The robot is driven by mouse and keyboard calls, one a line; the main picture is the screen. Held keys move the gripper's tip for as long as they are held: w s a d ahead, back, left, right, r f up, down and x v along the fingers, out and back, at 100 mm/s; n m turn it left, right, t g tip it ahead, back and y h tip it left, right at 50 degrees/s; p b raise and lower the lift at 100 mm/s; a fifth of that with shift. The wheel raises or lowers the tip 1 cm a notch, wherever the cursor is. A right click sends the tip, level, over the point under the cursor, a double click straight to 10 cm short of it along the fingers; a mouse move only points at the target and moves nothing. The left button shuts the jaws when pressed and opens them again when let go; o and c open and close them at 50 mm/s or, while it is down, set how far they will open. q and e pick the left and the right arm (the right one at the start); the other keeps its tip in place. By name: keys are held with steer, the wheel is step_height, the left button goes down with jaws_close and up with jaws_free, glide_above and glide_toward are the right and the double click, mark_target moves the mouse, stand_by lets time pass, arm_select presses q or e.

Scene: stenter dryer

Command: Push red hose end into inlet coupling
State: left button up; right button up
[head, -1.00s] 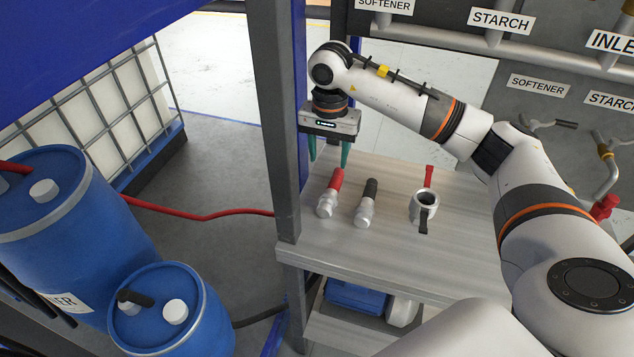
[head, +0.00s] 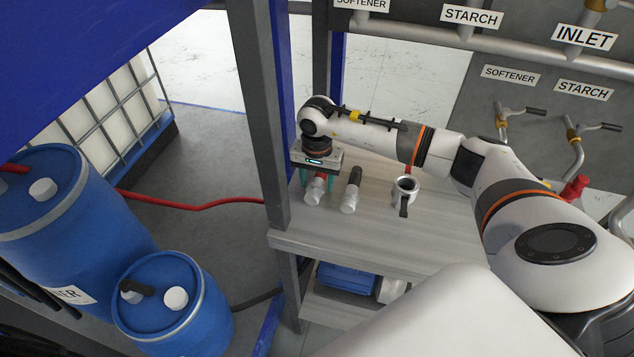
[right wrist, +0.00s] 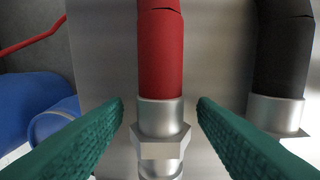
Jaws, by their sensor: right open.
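The red hose end (right wrist: 160,60), a red hose with a silver metal fitting (right wrist: 160,145), lies on the bench; in the head view its fitting (head: 315,190) shows below my right gripper. My right gripper (head: 317,187) is open, its green fingers on either side of the fitting, with gaps on both sides in the right wrist view (right wrist: 160,120). A pipe labelled INLET (head: 583,37) runs at the upper right; I cannot make out its coupling for certain. My left gripper is not in view.
A black hose end (head: 352,190) lies just right of the red one. A silver ring coupling with levers (head: 405,188) stands further right on the bench (head: 350,238). A grey post (head: 258,120) rises at the bench's left edge. Blue drums (head: 170,305) stand at left.

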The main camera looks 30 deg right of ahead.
steer(key=c, duration=0.8)
steer(key=shift+c, duration=0.2)
steer(key=shift+r, duration=0.2)
